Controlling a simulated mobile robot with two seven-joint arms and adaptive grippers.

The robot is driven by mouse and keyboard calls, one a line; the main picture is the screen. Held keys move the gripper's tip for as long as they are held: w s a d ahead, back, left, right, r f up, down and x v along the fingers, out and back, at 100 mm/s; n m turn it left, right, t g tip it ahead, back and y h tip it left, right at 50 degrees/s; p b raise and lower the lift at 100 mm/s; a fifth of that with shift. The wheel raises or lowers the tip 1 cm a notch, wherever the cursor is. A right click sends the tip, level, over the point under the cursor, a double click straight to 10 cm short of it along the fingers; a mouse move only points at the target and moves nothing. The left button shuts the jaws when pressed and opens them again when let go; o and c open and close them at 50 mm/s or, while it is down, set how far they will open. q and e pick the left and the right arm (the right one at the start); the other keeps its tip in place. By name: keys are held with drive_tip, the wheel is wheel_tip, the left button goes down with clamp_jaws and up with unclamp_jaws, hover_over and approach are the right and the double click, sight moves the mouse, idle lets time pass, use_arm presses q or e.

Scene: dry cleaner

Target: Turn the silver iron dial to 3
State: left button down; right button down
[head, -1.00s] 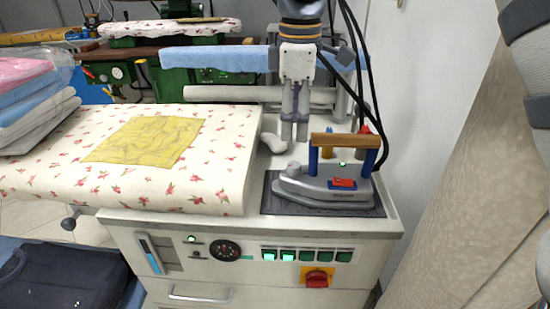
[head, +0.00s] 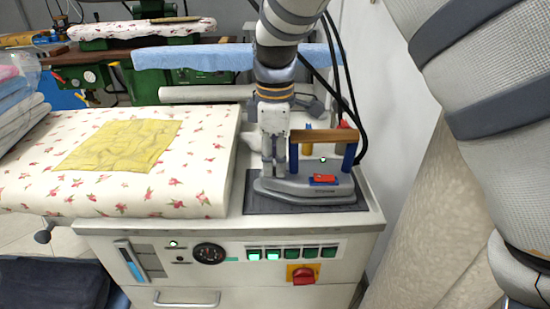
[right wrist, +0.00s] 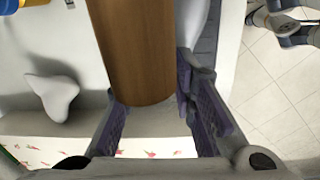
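The silver iron (head: 290,187) rests on a dark pad on the pressing table, with a wooden handle (head: 325,135) on blue posts and a red part (head: 323,180) on its near side. I cannot make out a numbered dial on it. My right gripper (head: 280,172) points down at the left end of the handle, over the iron's left part. In the right wrist view its fingers (right wrist: 160,118) are open, and the handle's end (right wrist: 138,55) shows between and beyond them. I cannot tell whether they touch it. My left gripper is out of view.
A black round dial (head: 209,254), green buttons (head: 290,254) and a red rotary switch (head: 303,275) are on the table's front panel. A yellow cloth (head: 120,145) lies on the floral cover. Black cables hang behind the iron, near the wall.

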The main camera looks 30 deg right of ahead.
drive_tip(key=shift+s+r+m+p, duration=0.15)
drive_tip(key=shift+m+p, duration=0.1)
drive_tip(key=shift+m, duration=0.3)
drive_tip(key=shift+w+r+m+p, duration=0.15)
drive_tip(key=shift+m+p, duration=0.1)
drive_tip(key=shift+m, duration=0.3)
drive_tip(key=shift+f+m, duration=0.1)
drive_tip(key=shift+m, duration=0.5)
drive_tip(key=shift+f+m, duration=0.2)
drive_tip(key=shift+m, duration=0.5)
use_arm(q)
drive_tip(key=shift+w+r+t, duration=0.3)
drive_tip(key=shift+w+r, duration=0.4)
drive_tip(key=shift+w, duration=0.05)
use_arm(e)
drive_tip(key=c, duration=1.3)
unclamp_jaws()
drive_tip(key=shift+r, duration=0.1)
drive_tip(key=r, duration=1.1)
drive_tip(key=shift+s+a+r, duration=0.1)
drive_tip(key=shift+a+r, duration=0.2)
drive_tip(key=shift+r, duration=0.1)
